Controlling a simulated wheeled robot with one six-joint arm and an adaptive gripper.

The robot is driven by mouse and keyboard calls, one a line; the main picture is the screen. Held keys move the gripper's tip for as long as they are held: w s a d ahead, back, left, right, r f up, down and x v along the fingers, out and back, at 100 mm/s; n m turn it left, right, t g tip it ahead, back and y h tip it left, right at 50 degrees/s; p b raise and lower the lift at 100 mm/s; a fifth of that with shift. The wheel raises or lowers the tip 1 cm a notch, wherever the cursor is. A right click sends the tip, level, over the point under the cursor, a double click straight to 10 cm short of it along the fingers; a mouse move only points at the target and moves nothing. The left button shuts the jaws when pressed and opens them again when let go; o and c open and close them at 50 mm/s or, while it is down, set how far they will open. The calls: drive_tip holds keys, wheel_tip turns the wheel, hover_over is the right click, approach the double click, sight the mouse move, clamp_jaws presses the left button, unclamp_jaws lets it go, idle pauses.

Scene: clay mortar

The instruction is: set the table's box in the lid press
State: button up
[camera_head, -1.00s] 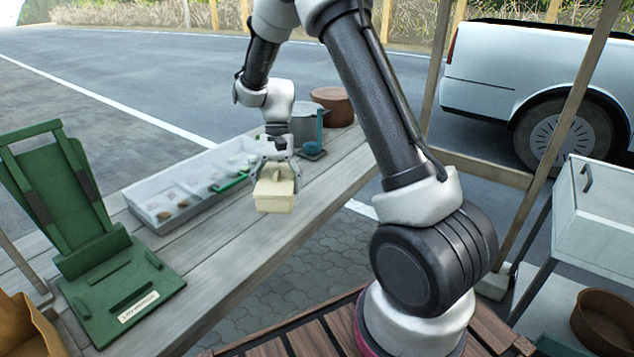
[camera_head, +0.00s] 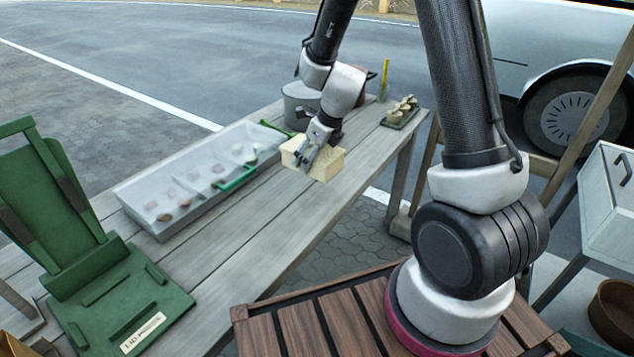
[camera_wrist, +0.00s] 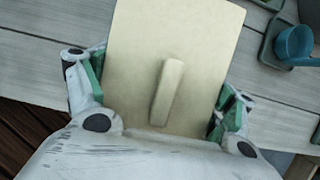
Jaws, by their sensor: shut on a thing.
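My gripper (camera_head: 312,150) is shut on a pale cream box (camera_head: 326,165) and holds it above the front edge of the table (camera_head: 252,232). In the wrist view the box (camera_wrist: 205,50) lies between the two fingers (camera_wrist: 160,95), with a raised bar on its near face. The lid press (camera_head: 104,290) is green, with a flat base, low rails, a white label and a tall tilted frame behind. It stands at the left end of the table, well apart from the box. Its base shows no box on it.
A white compartment tray (camera_head: 160,228) with small lumps and a green-handled tool lies between the gripper and the press. Behind stand a grey pot (camera_head: 298,100) and a small tray of pale pieces (camera_head: 402,112). A white drawer cabinet (camera_head: 608,200) is at right.

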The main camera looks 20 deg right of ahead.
sight(308, 187)
wheel_tip(308, 187, down, 8)
drive_tip(key=shift+f, duration=0.2)
idle(0.3)
drive_tip(key=o, duration=0.9)
drive_tip(key=shift+f, duration=0.1)
drive_tip(key=shift+o, duration=0.2)
